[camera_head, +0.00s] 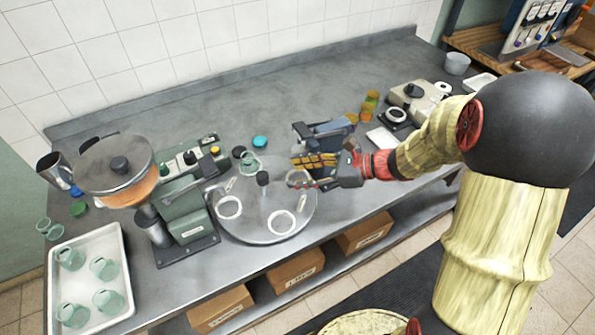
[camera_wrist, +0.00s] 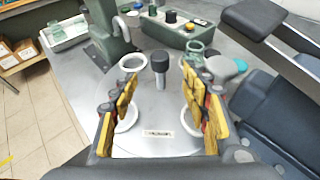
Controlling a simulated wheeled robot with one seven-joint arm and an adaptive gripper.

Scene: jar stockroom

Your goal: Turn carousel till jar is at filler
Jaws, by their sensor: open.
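The carousel (camera_head: 255,228) is a round grey metal disc on the bench, with a dark centre knob (camera_head: 263,179) and white rings. The knob also shows in the wrist view (camera_wrist: 160,68). A greenish glass jar (camera_head: 250,164) stands at the carousel's back edge; in the wrist view a greenish jar (camera_wrist: 197,50) shows behind the right finger. The filler (camera_head: 183,205) is a green machine with an orange-filled hopper (camera_head: 117,168), at the carousel's left. My gripper (camera_head: 312,170) is over the carousel's right side, its yellow-padded fingers apart and empty in the wrist view (camera_wrist: 160,112).
A white tray (camera_head: 125,262) with several glass jars is at the front left. A control box (camera_head: 190,157) stands behind the carousel. Orange-green jars (camera_head: 370,104) and a scale-like device (camera_head: 415,102) are at the right. Cardboard boxes (camera_head: 295,270) sit on the shelf below.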

